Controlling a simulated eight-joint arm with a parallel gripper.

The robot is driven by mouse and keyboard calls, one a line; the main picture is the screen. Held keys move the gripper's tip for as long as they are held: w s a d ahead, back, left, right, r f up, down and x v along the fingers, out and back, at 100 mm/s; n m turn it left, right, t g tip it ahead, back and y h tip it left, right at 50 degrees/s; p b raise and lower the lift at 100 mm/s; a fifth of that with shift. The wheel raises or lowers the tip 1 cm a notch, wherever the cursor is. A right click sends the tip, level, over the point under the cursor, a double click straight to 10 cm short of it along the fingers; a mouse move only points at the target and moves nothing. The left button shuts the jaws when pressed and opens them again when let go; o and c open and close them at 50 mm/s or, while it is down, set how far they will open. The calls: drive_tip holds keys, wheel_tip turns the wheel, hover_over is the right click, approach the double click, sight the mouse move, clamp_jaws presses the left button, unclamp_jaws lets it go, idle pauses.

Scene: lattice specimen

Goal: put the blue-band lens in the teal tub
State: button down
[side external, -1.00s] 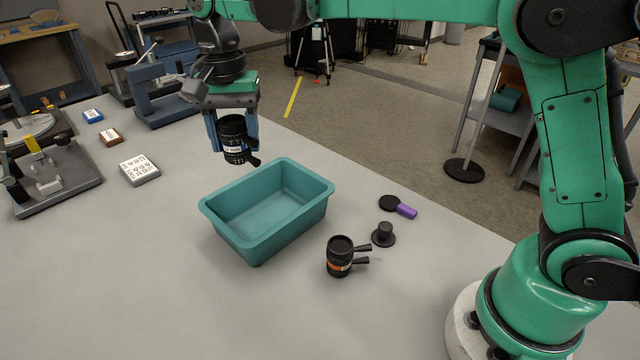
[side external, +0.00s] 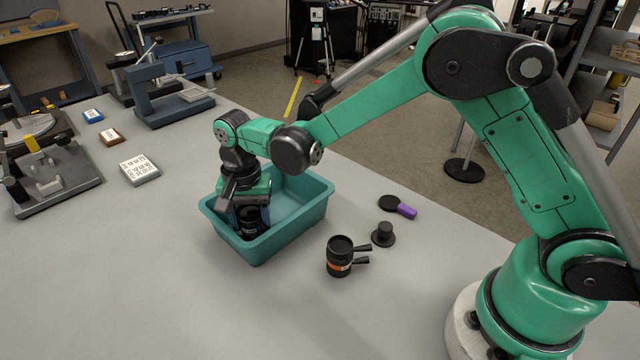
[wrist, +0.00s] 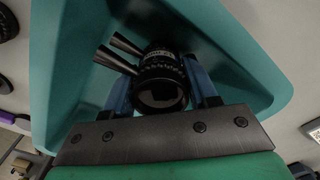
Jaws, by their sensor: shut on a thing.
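The teal tub (side external: 318,208) stands on the grey table; its wall also shows in the wrist view (wrist: 68,60). My gripper (side external: 250,222) is lowered into the tub's left part. It is shut on a black lens (side external: 249,218), which sits between the two blue fingers in the wrist view (wrist: 160,82). Two dark levers stick out from the lens there. No blue band shows on the lens now; the gripper and wall hide part of it. I cannot tell whether the lens touches the tub floor.
A black lens with an orange band (side external: 339,257) stands right of the tub. A black hat-shaped part (side external: 383,235) and a purple-handled round piece (side external: 397,206) lie nearby. A white keypad-like block (side external: 140,170) and a grey instrument (side external: 50,180) are at left. The front table is clear.

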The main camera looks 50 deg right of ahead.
sight(252, 208)
drive_tip(key=shift+c, duration=1.2)
unclamp_jaws()
drive_tip(key=shift+f, duration=0.1)
wheel_tip(252, 208, up, 11)
drive_tip(key=shift+r, duration=0.2)
drive_tip(key=s+d+n+t, duration=0.7)
drive_tip(key=s+d+n, duration=0.2)
drive_tip(key=s, duration=0.3)
drive_tip(key=shift+s+d+r, duration=0.4)
drive_tip(key=shift+d, duration=0.1)
